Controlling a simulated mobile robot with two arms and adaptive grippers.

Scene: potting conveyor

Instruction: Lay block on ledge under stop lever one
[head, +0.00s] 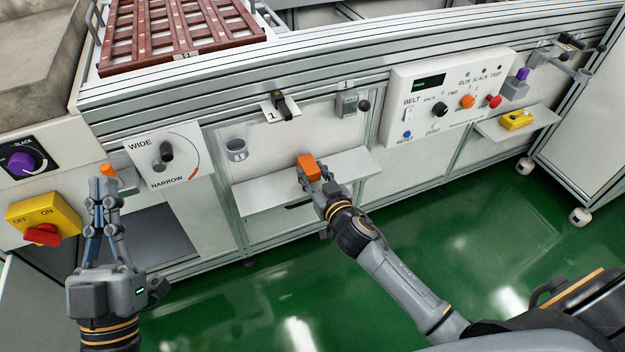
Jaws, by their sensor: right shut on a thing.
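An orange block (309,168) is in my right gripper (313,177), whose fingers are shut on it. The block is over or on the white ledge (262,190); contact cannot be told. A black lever (284,103) beside a "1" label is on the rail above the ledge. A grey unit with a dark knob (350,102), under another "1" label, is to its right. My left gripper (103,183) is at the left, away from the ledge, with its fingers close together. Whether they are open or shut is unclear.
A small orange piece (108,170) shows beyond my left fingertips. A grey cup (236,149) is on the panel above the ledge. The WIDE/NARROW dial (165,155) is left, the belt control panel (450,95) right. A yellow item (517,120) lies on a right-hand shelf (490,130).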

